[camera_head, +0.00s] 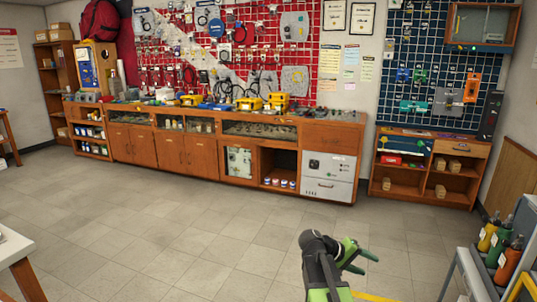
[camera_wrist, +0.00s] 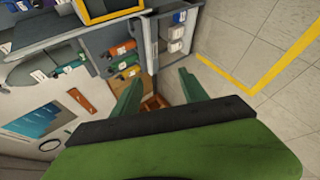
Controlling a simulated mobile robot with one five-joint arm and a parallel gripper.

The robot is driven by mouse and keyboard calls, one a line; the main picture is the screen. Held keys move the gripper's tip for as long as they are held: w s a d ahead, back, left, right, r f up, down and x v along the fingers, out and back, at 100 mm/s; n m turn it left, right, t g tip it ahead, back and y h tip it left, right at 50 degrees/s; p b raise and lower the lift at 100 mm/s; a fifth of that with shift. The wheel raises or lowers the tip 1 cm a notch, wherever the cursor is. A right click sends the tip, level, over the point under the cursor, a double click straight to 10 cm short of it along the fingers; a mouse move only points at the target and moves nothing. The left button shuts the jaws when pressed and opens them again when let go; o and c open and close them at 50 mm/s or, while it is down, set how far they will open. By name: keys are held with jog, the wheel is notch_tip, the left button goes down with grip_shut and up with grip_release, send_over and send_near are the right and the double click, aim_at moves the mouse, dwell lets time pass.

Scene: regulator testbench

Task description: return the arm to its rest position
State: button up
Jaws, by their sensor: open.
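My gripper (camera_head: 365,262) is in the lower middle right of the head view, raised over the tiled floor. Its two green fingers are spread apart with nothing between them. In the wrist view my gripper (camera_wrist: 160,90) shows as two green fingers, apart and empty, beyond a dark bar and a green body. My black and green arm (camera_head: 318,262) rises from the bottom edge of the head view. The lower arm links and base are out of view.
A long wooden workbench (camera_head: 185,150) stands at the back below a red pegboard. A cart with colored bottles (camera_head: 507,262) stands close at the right. A white table (camera_head: 12,245) is at the left front. The tiled floor (camera_head: 190,235) between is clear.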

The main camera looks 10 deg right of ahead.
jog(key=s+a+f+y, duration=0.2)
jog(key=a+f+y, duration=0.2)
jog(key=a, duration=0.6)
jog(key=s+a+f+n+y, duration=0.1)
jog(key=s+a+f+y, duration=0.15)
jog(key=a, duration=0.65)
jog(key=s+a+f+y, duration=0.1)
jog(key=a+f+y, duration=0.3)
jog(key=a, duration=0.6)
notch_tip(320, 180, up, 18)
jog(key=a+p, duration=0.1)
jog(key=p, duration=1.7)
jog(key=shift+s+a+f+y, duration=0.15)
jog(key=shift+a+y, duration=0.1)
jog(key=shift+y, duration=0.2)
